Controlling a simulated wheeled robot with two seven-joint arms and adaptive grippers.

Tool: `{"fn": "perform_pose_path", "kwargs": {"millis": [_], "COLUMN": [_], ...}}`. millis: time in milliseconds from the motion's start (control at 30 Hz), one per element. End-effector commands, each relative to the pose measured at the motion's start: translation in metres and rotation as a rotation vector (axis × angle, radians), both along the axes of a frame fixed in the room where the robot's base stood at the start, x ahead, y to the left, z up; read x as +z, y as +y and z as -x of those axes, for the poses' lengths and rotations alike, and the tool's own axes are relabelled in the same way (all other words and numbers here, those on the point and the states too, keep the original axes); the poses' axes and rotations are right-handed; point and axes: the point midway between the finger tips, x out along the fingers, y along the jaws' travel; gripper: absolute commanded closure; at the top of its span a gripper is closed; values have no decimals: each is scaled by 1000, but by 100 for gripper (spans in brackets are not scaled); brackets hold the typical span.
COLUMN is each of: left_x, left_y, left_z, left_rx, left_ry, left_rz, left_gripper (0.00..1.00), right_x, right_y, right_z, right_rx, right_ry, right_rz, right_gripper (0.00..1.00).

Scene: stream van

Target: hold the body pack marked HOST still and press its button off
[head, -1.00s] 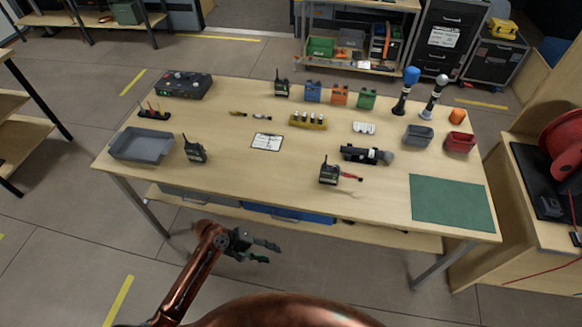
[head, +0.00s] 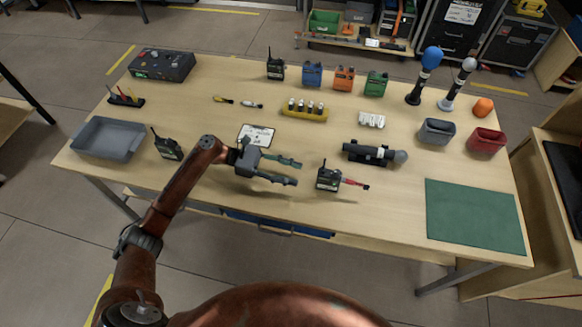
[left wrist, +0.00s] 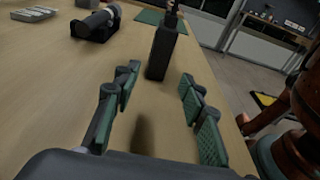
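Three black body packs with antennas stand on the table: one near the front middle (head: 328,179), one at the left (head: 168,149), one at the back (head: 275,69). Their labels are too small to read, so I cannot tell which is marked HOST. My left gripper (head: 292,172) is open and empty, just left of the front pack, its fingers pointing at it. In the left wrist view the front pack (left wrist: 162,52) stands upright beyond my open fingertips (left wrist: 160,76), roughly between them and apart from them. Its button is not discernible. My right gripper is not in view.
A red-tipped item (head: 355,183) lies against the front pack's right side. A black cylindrical device (head: 370,154) lies behind it. A clipboard (head: 256,135) is partly behind my left gripper. A grey tray (head: 108,138) is at the left, a green mat (head: 475,217) at the right.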

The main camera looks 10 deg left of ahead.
Motion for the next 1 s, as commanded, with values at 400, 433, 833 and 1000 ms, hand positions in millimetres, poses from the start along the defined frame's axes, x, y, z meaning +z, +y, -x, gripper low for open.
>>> {"fn": "perform_pose_path", "kwargs": {"millis": [400,433,833,1000], "left_x": [-8,-9,-11,-13], "left_y": [-46,-49,-87,-93], "left_z": [-1,-1,-1,-1], "left_rx": [-3,-3,0,-1], "left_ry": [-3,-3,-2,-2], "left_rz": [0,0,0,0], "left_gripper": [62,62,62,62], "right_x": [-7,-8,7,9], "right_y": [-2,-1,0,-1], "right_z": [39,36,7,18], "right_rx": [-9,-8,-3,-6], "right_ry": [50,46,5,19], "right_rz": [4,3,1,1], "right_gripper": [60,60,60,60]}}
